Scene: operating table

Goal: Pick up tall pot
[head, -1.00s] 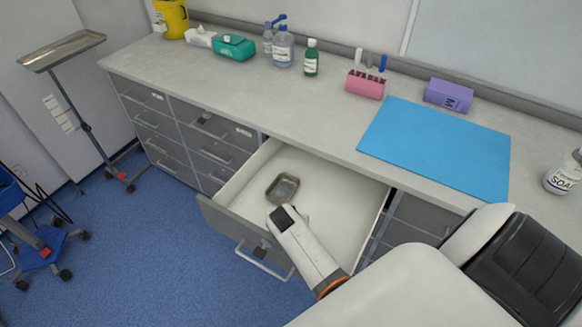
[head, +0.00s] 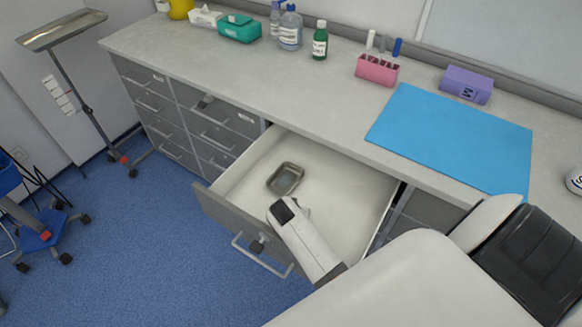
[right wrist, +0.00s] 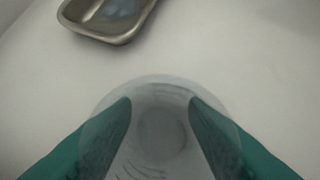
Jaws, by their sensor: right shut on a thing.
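The tall pot (right wrist: 160,130) is a clear, round container in the right wrist view, seen from above over the white drawer floor. My right gripper (right wrist: 158,102) is shut on it, with one teal finger on each side. In the head view my right arm reaches from the lower right into the open drawer (head: 340,215). There the gripper's white and black body hides its fingers and most or all of the pot. I cannot tell whether the pot touches the drawer floor. My left gripper is not in view.
A metal dish (head: 286,179) with something bluish inside lies in the drawer, just beyond the pot; it also shows in the right wrist view (right wrist: 107,38). A blue mat (head: 450,140) lies on the counter. Bottles, boxes and a pink holder (head: 377,70) stand along the back.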

